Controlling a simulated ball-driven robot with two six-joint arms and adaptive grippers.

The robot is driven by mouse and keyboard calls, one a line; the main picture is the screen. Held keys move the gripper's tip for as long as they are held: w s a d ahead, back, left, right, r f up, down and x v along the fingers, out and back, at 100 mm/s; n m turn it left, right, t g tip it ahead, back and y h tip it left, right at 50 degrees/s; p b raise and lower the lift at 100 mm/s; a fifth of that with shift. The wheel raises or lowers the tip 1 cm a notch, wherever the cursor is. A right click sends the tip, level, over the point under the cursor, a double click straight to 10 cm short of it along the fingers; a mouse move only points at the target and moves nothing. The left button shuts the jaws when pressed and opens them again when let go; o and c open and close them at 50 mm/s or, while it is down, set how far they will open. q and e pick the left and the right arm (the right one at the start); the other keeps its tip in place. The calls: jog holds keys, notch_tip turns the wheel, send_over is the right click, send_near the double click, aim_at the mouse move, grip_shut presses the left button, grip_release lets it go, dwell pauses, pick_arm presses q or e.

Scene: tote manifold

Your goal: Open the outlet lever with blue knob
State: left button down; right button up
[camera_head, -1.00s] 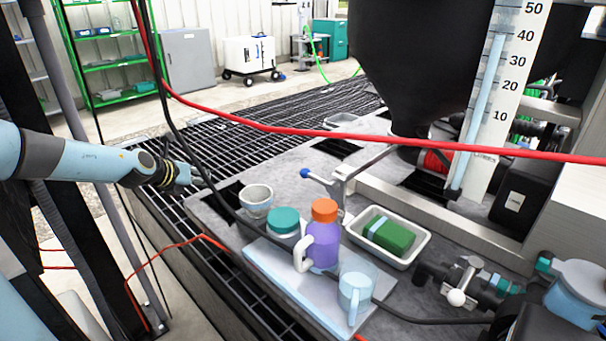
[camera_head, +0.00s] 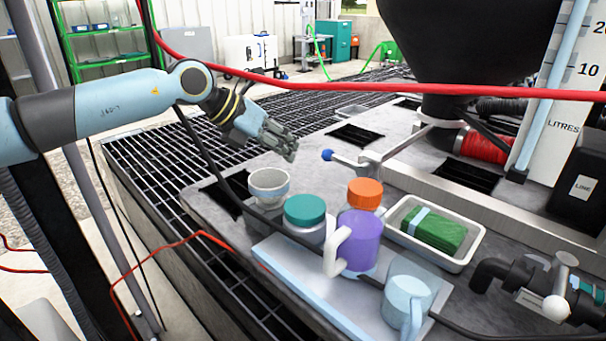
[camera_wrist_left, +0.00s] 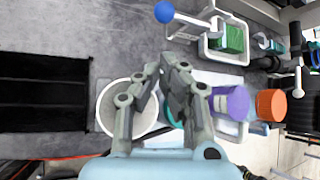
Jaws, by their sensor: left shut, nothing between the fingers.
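The outlet lever's blue knob (camera_head: 327,155) sits at the left end of a grey metal lever arm (camera_head: 349,162), below the black hopper. In the left wrist view the blue knob (camera_wrist_left: 164,12) is at the top, beyond the fingertips. My left gripper (camera_head: 291,153) is shut and empty, a short way left of the knob and apart from it. In the left wrist view the left gripper (camera_wrist_left: 174,62) has its fingertips together. My right gripper is not in view.
A tray (camera_head: 470,258) holds a green pack. A red cable (camera_head: 400,92) and black cable cross the view.

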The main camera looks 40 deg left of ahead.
aim_at(345, 162)
pick_arm(q)
jog(key=shift+w+d+f, duration=0.1)
jog(key=shift+w+f, duration=0.1)
jog(key=shift+f, duration=0.05)
jog(key=b+x, duration=0.3)
jog(key=x, duration=0.6)
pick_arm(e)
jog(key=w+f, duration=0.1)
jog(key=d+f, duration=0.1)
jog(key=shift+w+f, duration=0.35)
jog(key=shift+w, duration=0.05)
